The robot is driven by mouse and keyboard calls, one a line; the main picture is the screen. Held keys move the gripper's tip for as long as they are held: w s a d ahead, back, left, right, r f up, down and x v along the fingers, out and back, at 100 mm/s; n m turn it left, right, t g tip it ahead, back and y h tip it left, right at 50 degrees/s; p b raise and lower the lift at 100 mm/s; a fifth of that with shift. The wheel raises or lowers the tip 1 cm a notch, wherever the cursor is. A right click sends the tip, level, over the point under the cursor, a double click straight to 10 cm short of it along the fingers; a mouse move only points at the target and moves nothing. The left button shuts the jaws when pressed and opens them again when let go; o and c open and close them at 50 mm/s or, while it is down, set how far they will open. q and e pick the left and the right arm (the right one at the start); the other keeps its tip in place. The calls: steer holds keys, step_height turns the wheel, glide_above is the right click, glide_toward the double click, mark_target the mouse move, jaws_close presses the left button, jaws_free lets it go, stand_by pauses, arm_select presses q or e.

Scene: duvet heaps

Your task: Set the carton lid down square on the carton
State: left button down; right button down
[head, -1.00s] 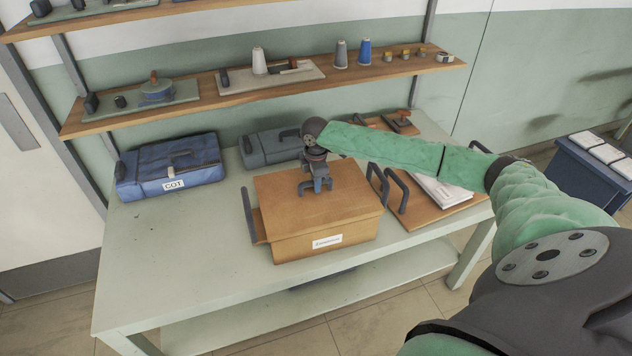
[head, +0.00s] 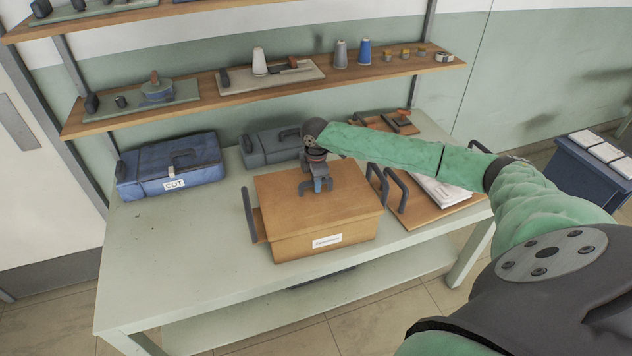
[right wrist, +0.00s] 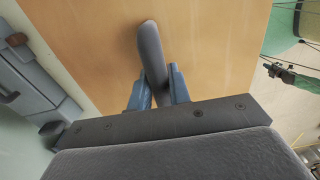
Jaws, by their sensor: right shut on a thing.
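The carton (head: 300,247) is a brown box with a white label, standing on the pale green table. Its flat brown lid (head: 345,205) is over the top and looks nearly level and roughly in line with the carton's sides. I cannot tell whether a thin gap is left between them. My right gripper (head: 317,188) points down at the lid's middle. In the right wrist view its blue fingers (right wrist: 160,88) are shut on the lid's dark grey handle (right wrist: 151,55), with the brown lid surface (right wrist: 205,40) behind. My left gripper is not in view.
A dark handle (head: 248,215) stands close at the carton's left. A brown board with papers (head: 440,190) lies to the right. A blue case (head: 170,168) and a grey case (head: 270,143) stand behind. The table's front left (head: 180,250) is clear.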

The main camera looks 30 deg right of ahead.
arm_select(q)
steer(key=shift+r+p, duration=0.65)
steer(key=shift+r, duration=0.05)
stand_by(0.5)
arm_select(e)
steer(key=shift+f, duration=1.4)
stand_by(0.4)
steer(key=c, duration=1.2)
jaws_free()
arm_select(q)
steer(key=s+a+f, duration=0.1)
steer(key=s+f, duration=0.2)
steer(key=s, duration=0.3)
arm_select(e)
step_height(320, 180, up, 6)
steer(key=b, duration=0.3)
steer(key=shift+r, duration=0.25)
arm_select(q)
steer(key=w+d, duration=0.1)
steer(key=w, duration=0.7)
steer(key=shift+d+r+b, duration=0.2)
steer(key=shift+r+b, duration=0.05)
steer(key=shift+b, duration=0.1)
arm_select(e)
steer(key=shift+r, duration=0.65)
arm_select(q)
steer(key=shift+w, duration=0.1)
